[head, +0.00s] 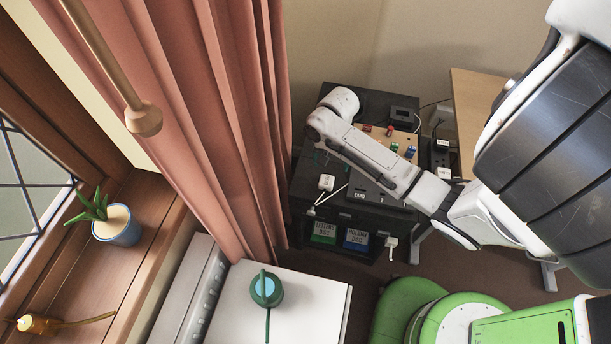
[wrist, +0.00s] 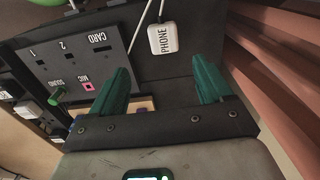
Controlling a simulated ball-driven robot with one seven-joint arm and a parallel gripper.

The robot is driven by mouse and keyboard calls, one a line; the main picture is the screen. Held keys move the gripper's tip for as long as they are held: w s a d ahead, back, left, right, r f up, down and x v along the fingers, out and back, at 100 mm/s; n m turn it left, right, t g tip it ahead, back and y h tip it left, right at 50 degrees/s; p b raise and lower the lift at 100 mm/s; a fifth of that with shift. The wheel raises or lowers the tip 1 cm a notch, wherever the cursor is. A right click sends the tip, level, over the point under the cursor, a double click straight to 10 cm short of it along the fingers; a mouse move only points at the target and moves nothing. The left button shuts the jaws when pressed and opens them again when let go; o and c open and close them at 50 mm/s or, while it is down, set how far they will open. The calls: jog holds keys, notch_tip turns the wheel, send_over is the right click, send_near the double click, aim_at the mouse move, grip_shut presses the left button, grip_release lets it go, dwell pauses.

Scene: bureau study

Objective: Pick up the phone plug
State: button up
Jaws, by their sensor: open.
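The phone plug (wrist: 163,38) is a small white block labelled PHONE with a white cable, lying on a dark surface. It also shows in the head view (head: 326,182) on the black cabinet top. My gripper (wrist: 162,68) has two green fingers, spread apart with nothing between them. In the wrist view the plug lies just beyond the fingertips, roughly centred between them and not touched. In the head view my fingers are mostly hidden by my wrist, above and behind the plug.
A grey socket panel (wrist: 80,58) marked CARD, 1, 2, SOUND and MIC lies beside the plug; a green plug (wrist: 57,97) is at SOUND. A wooden board (head: 400,140) holds coloured pieces. Pink curtains (head: 215,110) hang close on the left. A white cabinet (head: 315,300) stands in front.

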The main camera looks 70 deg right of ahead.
aim_at(327, 179)
jog(key=shift+w+f, duration=0.1)
jog(key=shift+w, duration=0.15)
notch_tip(327, 179, down, 5)
jog(key=shift+w+f, duration=0.1)
jog(key=shift+a+f, duration=0.15)
jog(key=shift+f, duration=2.45)
jog(key=c, duration=1)
